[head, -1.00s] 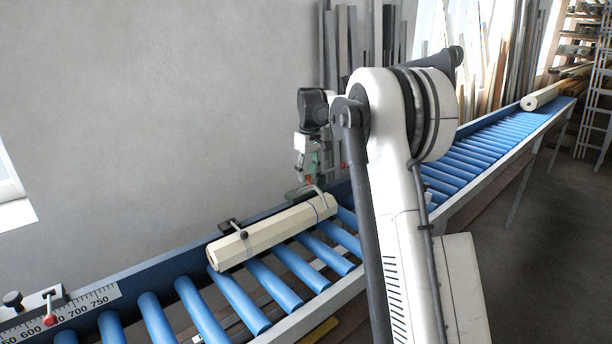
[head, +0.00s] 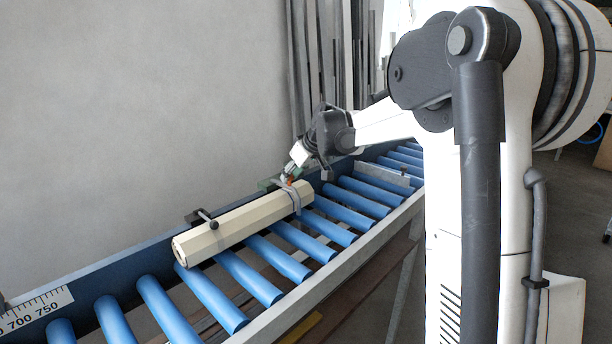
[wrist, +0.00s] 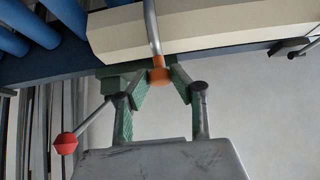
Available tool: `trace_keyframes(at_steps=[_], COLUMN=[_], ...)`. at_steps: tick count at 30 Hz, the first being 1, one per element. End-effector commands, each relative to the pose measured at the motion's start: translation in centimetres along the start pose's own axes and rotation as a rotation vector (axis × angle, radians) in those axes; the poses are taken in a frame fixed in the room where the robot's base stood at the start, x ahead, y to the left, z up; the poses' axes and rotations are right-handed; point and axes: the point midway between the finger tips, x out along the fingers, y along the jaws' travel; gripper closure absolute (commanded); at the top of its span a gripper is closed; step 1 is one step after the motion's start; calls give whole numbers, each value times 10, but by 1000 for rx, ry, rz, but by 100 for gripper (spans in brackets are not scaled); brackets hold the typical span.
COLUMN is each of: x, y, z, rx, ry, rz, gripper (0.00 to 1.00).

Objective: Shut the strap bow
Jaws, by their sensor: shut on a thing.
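The strap bow (head: 294,196) is a thin grey metal bar arched over the right end of the cream profile bundle (head: 235,222). In the wrist view the bow (wrist: 152,32) crosses the bundle (wrist: 215,28) and ends in an orange tip (wrist: 158,74). My gripper (head: 290,174) is at the wall side of the bundle's right end. In the wrist view my gripper (wrist: 160,82) has its green-padded fingers on either side of the orange tip and is shut on it. A green block (wrist: 113,80) sits beside the fingers. The bow's far end is hidden there.
The bundle lies on a conveyor of blue rollers (head: 240,281) along a grey wall. A black clamp (head: 204,218) holds the bundle's left part. A red-knobbed lever (wrist: 66,143) stands close to my gripper in the wrist view. Upright profiles (head: 320,60) lean behind.

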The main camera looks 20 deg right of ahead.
Motion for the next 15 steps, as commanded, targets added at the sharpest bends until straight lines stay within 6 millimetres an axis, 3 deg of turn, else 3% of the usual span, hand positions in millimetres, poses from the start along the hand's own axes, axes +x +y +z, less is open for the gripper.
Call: trace_keyframes(at_steps=[6, 15], x=[5, 5], y=[-11, -11], z=[-2, -2], rx=[-13, -14], ry=[25, 25], rz=[-10, -10], gripper=[100, 100])
